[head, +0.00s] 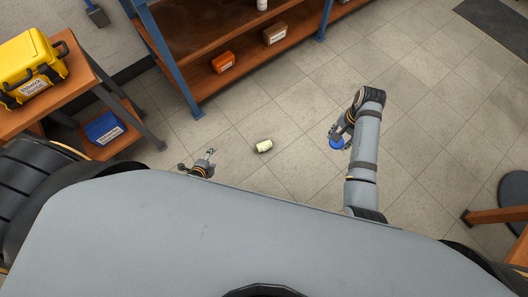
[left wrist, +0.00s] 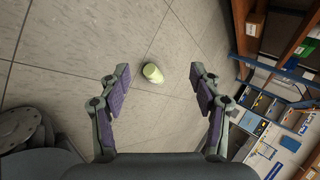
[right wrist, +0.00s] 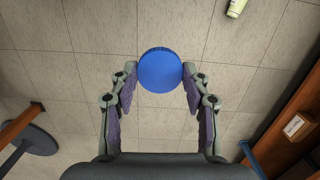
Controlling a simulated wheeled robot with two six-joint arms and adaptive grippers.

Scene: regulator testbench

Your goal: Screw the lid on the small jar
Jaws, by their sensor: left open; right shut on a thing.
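The small jar (head: 264,146) is a pale yellow-green cylinder. In the head view it looks tipped on its side against the tiled floor, between my two grippers. My left gripper (head: 198,160) is open and empty, left of the jar. In the left wrist view the jar (left wrist: 152,73) appears beyond and between the spread fingers (left wrist: 160,80), apart from them. My right gripper (head: 339,134) is shut on the round blue lid (head: 336,143). The lid (right wrist: 160,70) sits between the fingertips in the right wrist view, where the jar (right wrist: 236,8) is partly cut off at the top edge.
An orange-brown shelf (head: 190,50) on blue posts holds an orange bin (head: 223,62) and a cardboard box (head: 274,33). A side table at left carries a yellow case (head: 30,68), with a blue bin (head: 104,128) below. The tiled floor around the jar is clear.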

